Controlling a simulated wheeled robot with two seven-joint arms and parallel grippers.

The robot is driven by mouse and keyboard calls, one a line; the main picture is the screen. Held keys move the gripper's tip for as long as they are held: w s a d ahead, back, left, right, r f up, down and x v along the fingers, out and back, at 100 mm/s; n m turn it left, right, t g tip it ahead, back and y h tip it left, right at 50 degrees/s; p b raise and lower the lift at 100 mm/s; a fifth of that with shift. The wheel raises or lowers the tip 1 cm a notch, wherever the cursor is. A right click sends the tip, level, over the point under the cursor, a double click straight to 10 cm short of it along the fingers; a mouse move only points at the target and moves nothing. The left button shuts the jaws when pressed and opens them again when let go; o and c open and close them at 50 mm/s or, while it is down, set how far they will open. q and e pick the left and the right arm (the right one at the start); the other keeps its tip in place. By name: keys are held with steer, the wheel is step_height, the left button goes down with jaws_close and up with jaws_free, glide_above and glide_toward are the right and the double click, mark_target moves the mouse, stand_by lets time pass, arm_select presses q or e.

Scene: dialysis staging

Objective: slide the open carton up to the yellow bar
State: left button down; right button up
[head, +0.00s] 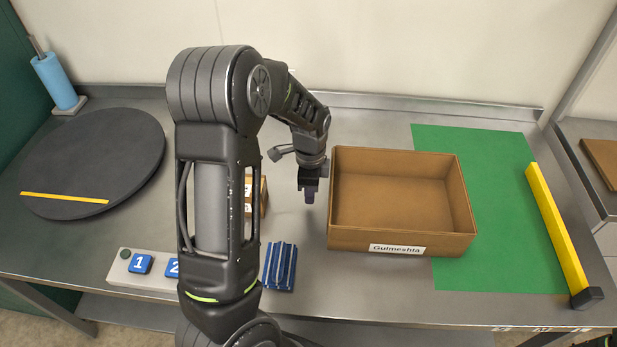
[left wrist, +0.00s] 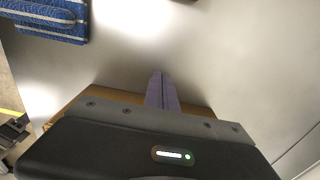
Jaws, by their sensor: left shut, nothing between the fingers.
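The open brown carton (head: 402,241), labelled "Gulmeshta", stands upright right of the middle of the metal table, its right part over the green mat (head: 505,215). The yellow bar (head: 556,228) lies along the mat's right edge, with a dark block at its near end. A strip of bare green separates carton and bar. My left gripper (head: 309,192) is shut and empty, pointing down just left of the carton's left wall. I cannot tell whether it touches the wall. Its closed fingers also show in the left wrist view (left wrist: 162,90).
A small brown box (head: 264,195) is partly behind my arm. A numbered button panel (head: 118,268), dark disc (head: 95,155) and blue roll (head: 55,82) are left.

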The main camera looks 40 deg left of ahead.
arm_select(q)
steer(key=w+d, duration=0.2)
steer(key=d, duration=0.1)
steer(key=shift+r+p, duration=0.2)
steer(key=shift+p, duration=0.2)
arm_select(e)
steer(key=shift+s+r, duration=0.1)
steer(key=shift+r, duration=0.55)
arm_select(q)
steer(key=b, duration=0.4)
glide_above(419, 213)
steer(key=s+a, duration=0.2)
steer(key=a, duration=0.1)
steer(key=shift+a+f, duration=0.1)
steer(key=w+d, duration=0.1)
steer(key=d, duration=0.1)
steer(key=w+d, duration=0.1)
steer(key=d, duration=0.1)
steer(key=shift+w, duration=0.2)
steer(key=shift+s+a, duration=0.15)
steer(key=shift+a, duration=0.2)
arm_select(e)
steer(key=f, duration=0.1)
steer(key=w+d+f, duration=0.1)
steer(key=f, duration=0.1)
steer(key=shift+w+d+f, duration=0.2)
steer(key=shift+w+f, duration=0.05)
steer(key=shift+f, duration=0.05)
